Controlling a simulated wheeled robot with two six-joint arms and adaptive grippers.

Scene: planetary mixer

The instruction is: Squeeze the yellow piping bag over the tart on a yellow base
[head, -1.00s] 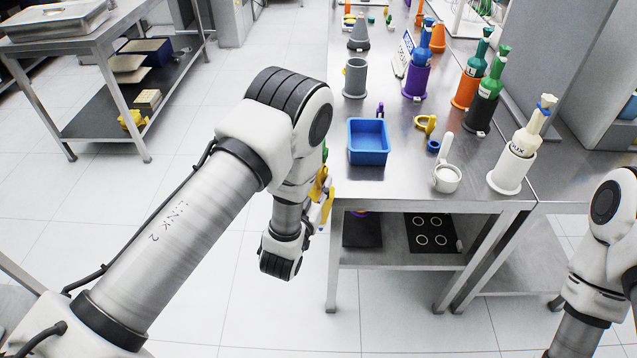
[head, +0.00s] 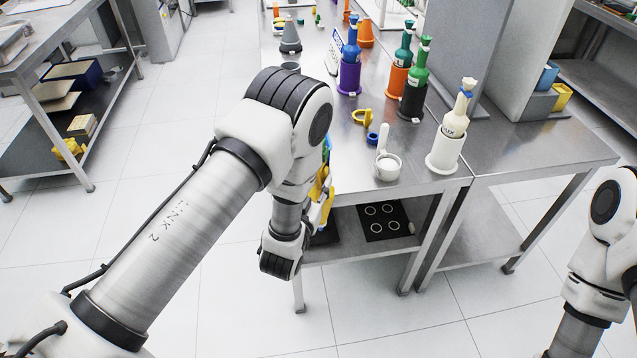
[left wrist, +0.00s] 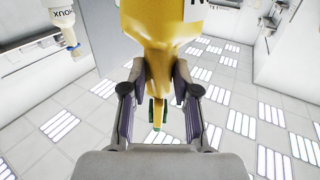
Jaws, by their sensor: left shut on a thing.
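The yellow piping bag (left wrist: 165,40) fills the upper middle of the left wrist view, with a green end showing below it. My left gripper (left wrist: 160,85) is shut on the bag, one finger on each side. In the head view only a strip of the yellow bag (head: 320,188) shows beside my left arm, near the front left side of the steel table. I cannot make out the tart on a yellow base; small coloured pieces at the table's far end are too small to tell. My right gripper is out of the picture.
A second bench (head: 60,45) stands at left. Floor between them is clear.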

